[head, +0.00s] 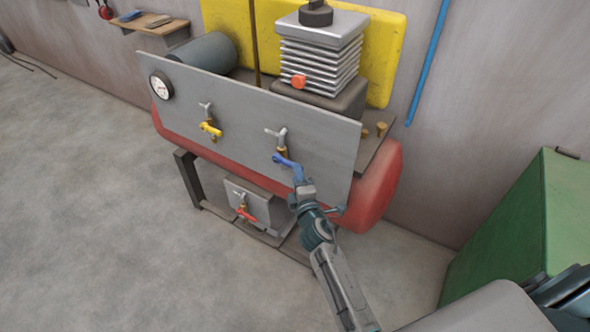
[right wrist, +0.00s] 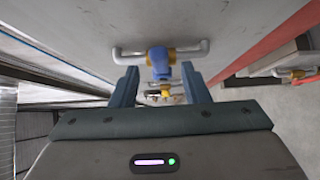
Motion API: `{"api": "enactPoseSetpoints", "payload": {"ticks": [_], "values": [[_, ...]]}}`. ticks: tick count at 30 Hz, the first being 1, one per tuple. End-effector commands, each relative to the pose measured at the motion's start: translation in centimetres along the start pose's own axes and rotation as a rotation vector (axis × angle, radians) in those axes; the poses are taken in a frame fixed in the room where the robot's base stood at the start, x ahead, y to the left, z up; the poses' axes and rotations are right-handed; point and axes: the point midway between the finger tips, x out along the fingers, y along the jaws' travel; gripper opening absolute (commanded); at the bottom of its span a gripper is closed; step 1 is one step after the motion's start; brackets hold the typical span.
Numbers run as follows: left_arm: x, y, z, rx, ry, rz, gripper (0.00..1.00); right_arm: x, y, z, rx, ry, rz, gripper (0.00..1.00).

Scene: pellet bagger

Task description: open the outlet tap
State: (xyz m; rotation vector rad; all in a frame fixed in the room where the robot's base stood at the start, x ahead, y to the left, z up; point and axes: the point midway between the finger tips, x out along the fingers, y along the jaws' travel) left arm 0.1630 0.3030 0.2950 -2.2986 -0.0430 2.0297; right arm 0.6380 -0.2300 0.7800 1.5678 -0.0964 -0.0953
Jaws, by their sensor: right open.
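A grey panel (head: 258,118) on the front of a red-tanked machine carries two taps. The tap with the blue lever (head: 288,163) is on its right half, and the tap with the yellow lever (head: 211,129) is on its left half. A third tap, with a red lever (head: 246,213), sits on a low box underneath. No label shows which one is the outlet tap. My right gripper (head: 299,182) is open at the lower end of the blue lever. In the right wrist view, the blue lever (right wrist: 160,62) appears between the spread fingers; contact cannot be told. My left gripper is out of view.
A round gauge (head: 161,86) is at the panel's left end. A finned block (head: 320,60) and a grey cylinder (head: 206,53) stand behind the panel. A green cabinet (head: 530,215) stands at the right. The floor at the left is clear.

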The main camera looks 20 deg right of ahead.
Motion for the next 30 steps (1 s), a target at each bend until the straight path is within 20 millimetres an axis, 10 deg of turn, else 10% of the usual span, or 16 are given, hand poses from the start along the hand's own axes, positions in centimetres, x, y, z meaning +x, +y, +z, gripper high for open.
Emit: {"api": "enactPoseSetpoints", "payload": {"ticks": [17, 24, 30], "values": [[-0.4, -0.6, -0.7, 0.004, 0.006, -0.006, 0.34, 3.3, -0.1, 0.1, 0.000, -0.001, -0.002, 0.42], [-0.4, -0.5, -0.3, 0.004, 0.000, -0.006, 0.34, 3.3, -0.1, 0.0, 0.001, -0.001, -0.002, 0.00], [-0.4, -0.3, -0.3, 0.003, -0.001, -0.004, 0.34, 3.2, -0.1, 0.0, 0.001, -0.001, -0.002, 0.00]]}}
